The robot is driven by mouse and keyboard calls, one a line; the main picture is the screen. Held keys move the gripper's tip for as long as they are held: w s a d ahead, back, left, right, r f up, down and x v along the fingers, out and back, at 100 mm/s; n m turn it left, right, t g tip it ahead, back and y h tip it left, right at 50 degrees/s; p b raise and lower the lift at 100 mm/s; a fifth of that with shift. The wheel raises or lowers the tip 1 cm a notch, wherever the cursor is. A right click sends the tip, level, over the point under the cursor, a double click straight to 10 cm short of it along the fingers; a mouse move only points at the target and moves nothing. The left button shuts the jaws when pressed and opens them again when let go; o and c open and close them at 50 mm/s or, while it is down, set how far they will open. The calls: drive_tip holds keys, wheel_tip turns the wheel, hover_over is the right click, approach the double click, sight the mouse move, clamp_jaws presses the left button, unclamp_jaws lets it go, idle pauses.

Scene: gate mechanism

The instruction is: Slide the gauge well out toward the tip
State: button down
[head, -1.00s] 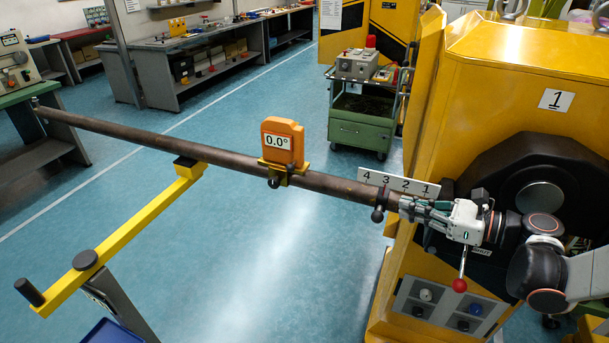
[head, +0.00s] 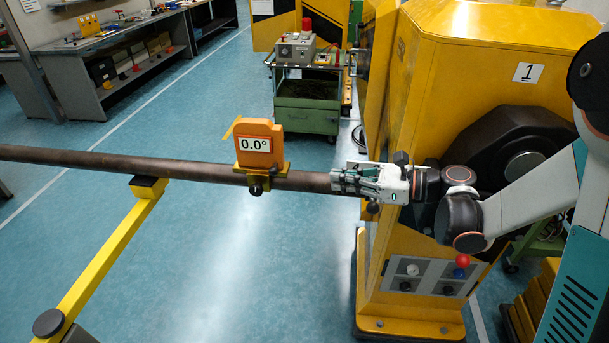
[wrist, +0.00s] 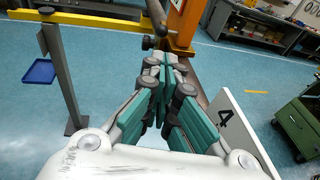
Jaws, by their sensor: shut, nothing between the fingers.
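The gauge (head: 258,145) is an orange block with a display reading 0.0°. It rides on a yellow clamp with a dark knob below, around the long brown boom (head: 90,162). The boom's tip runs out of the head view at the left. My gripper (head: 336,182) is shut and empty, at the boom just right of the gauge, with a gap between them. In the wrist view the fingers (wrist: 165,85) are together, pointing toward the gauge's orange lower part (wrist: 183,25) and its knob. The fingers hide part of the boom.
A white number plate with a 4 (wrist: 228,125) stands beside my gripper. The yellow machine cabinet (head: 460,80) is at right. A green cart (head: 306,105) stands behind. The boom left of the gauge is clear.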

drive_tip(key=b+x, duration=0.3)
drive_tip(key=x, duration=1)
drive_tip(key=shift+a, duration=0.1)
drive_tip(key=shift+a, duration=0.15)
drive_tip(key=a, duration=0.6)
drive_tip(key=w+a, duration=0.1)
drive_tip(key=a, duration=1.3)
drive_tip(key=shift+w+a+b, duration=0.2)
drive_tip(key=shift+w+b, duration=0.1)
drive_tip(key=shift+b, duration=0.1)
drive_tip(key=shift+s+d, duration=0.1)
